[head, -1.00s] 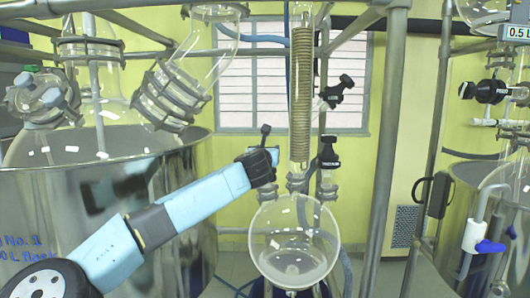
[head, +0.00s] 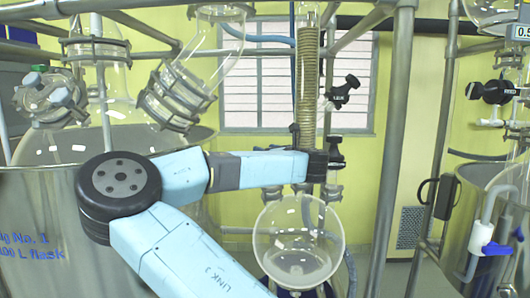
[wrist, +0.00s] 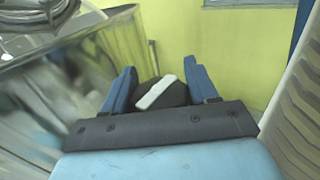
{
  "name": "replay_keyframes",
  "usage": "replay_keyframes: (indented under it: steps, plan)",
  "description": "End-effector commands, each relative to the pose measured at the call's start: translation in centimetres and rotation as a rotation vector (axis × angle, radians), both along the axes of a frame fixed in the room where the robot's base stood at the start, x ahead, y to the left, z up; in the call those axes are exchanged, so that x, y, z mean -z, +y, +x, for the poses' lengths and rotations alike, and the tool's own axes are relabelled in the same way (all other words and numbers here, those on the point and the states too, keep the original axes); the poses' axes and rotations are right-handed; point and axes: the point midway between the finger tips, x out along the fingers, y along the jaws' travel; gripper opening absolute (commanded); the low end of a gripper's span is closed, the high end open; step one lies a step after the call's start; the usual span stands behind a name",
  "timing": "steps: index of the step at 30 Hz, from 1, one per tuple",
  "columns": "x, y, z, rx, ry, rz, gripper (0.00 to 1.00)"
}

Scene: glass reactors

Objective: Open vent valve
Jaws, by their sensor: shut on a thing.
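A black valve handle (head: 334,146) stands at the right side of the coiled glass column, above the round flask. It is partly hidden behind my gripper (head: 320,164), which reaches in from the left. In the wrist view, my gripper's two blue fingers (wrist: 160,82) stand on either side of a black knob (wrist: 175,97) with a white bar across its face. The gripper is shut on this knob. The valve's lower body is hidden, and its label cannot be read here.
Another black-handled valve (head: 343,92) sits just above. The coiled glass column (head: 307,85) and round flask (head: 298,240) are close to my gripper. A metal post (head: 396,150) stands right of them. A large steel vessel (head: 45,200) fills the left.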

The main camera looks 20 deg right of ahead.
Motion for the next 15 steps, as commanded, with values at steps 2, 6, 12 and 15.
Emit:
replay_keyframes:
  steps: [2,6,12,15]
  plan:
    - [0.03,0.02,0.05,-0.032,0.002,0.001,0.27]
    - [0.08,0.05,0.02,-0.07,0.002,0.0,0.27]
    - [0.12,0.07,-0.01,-0.093,0.003,0.0,0.27]
    - [0.15,0.06,-0.02,-0.094,0.004,-0.001,0.27]
